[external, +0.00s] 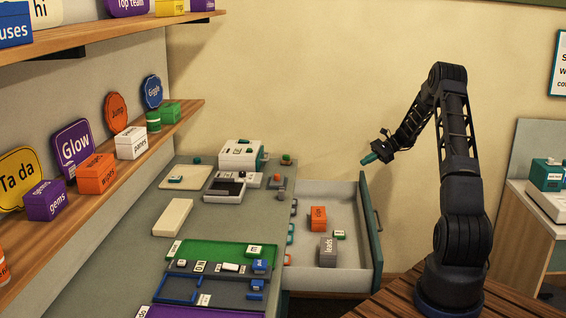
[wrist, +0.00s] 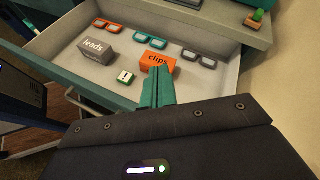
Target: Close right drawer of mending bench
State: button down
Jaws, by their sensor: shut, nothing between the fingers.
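The right drawer (external: 343,255) of the mending bench (external: 228,222) stands pulled out, its teal front panel (external: 369,232) facing right with a dark handle (external: 377,211). The wrist view looks down into the open drawer (wrist: 212,78). An orange "clips" box (external: 318,218), a grey "leads" box (external: 327,252) and a small green block (external: 339,235) lie inside. My gripper (external: 368,159) is shut and empty, above the far end of the front panel. Its teal fingertips (wrist: 160,72) overlap the orange box (wrist: 157,62) in the wrist view; contact with the drawer cannot be told.
Glasses (wrist: 150,41) lie along the drawer's inner side. The bench top carries a white machine (external: 240,154), trays and a green mat (external: 212,252). Shelves (external: 150,143) line the left wall. Another cabinet (external: 528,232) stands at right.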

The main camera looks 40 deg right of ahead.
jog(key=s+d+f+m+t, duration=0.4)
jog(key=d+f, duration=0.6)
jog(key=f, duration=0.1)
jog(key=s+d+f+m+t, duration=0.3)
jog(key=d+f+m+t, duration=0.1)
jog(key=d+f, duration=0.6)
jog(key=x, duration=1.4)
jog(key=shift+s+a+f+y, duration=0.25)
jog(key=shift+a+y, duration=0.15)
jog(key=shift+a, duration=0.15)
